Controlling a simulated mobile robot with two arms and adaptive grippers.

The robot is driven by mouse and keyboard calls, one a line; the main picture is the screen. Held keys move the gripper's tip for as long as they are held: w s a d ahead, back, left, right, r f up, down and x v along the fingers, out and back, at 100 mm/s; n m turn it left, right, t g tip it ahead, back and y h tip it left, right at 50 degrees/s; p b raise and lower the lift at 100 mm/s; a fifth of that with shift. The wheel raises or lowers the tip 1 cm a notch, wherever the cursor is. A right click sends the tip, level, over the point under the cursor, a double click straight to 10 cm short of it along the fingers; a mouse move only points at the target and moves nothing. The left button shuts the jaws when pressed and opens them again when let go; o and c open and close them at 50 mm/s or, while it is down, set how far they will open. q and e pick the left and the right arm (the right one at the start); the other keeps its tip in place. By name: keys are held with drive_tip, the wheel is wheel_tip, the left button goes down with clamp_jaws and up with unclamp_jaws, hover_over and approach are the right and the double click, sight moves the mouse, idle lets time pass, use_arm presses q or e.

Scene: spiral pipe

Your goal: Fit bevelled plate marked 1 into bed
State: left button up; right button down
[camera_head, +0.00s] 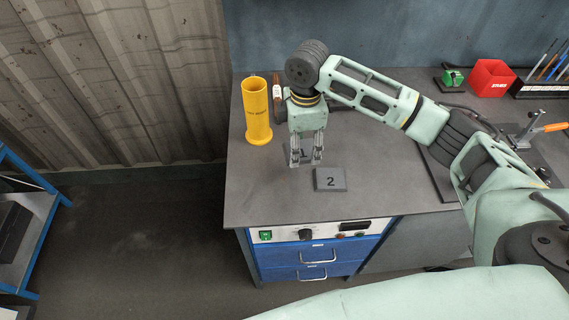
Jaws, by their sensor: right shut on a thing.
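My right gripper (306,162) points down over the left part of the grey workbench, its fingers shut on a dark grey plate (301,153). Part of a mark that looks like a 1 shows on this plate; the fingers cover much of it. I cannot tell whether the plate touches the bench top. A dark grey plate marked 2 (330,179) lies flat on the bench just right of and nearer than the gripper. I cannot make out which surface is the bed. My left gripper is not in view.
A red box (491,78) and an orange-handled clamp (540,129) are at the right. The bench's front left (265,195) is clear.

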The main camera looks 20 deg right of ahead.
drive_tip(key=shift+w+d+r+b, duration=0.2)
drive_tip(key=shift+d+r, duration=0.5)
drive_tip(key=shift+d, duration=0.2)
drive_tip(key=shift+w+d+r+b, duration=0.2)
drive_tip(key=shift+d+r, duration=0.45)
drive_tip(key=shift+d, duration=0.25)
drive_tip(key=shift+s+a+r+m, duration=0.2)
drive_tip(key=shift+s+a+m, duration=0.15)
drive_tip(key=shift+m, duration=0.15)
drive_tip(key=s+a+r+m, duration=0.2)
drive_tip(key=s+a+m, duration=0.1)
drive_tip(key=s+m, duration=0.4)
drive_tip(key=s+a+r+m, duration=0.2)
drive_tip(key=s+a+m, duration=0.1)
drive_tip(key=s+m, duration=0.4)
drive_tip(key=shift+s+a+m+b, duration=0.3)
drive_tip(key=shift+s+m, duration=0.1)
drive_tip(key=shift+s, duration=0.35)
drive_tip(key=shift+r, duration=0.1)
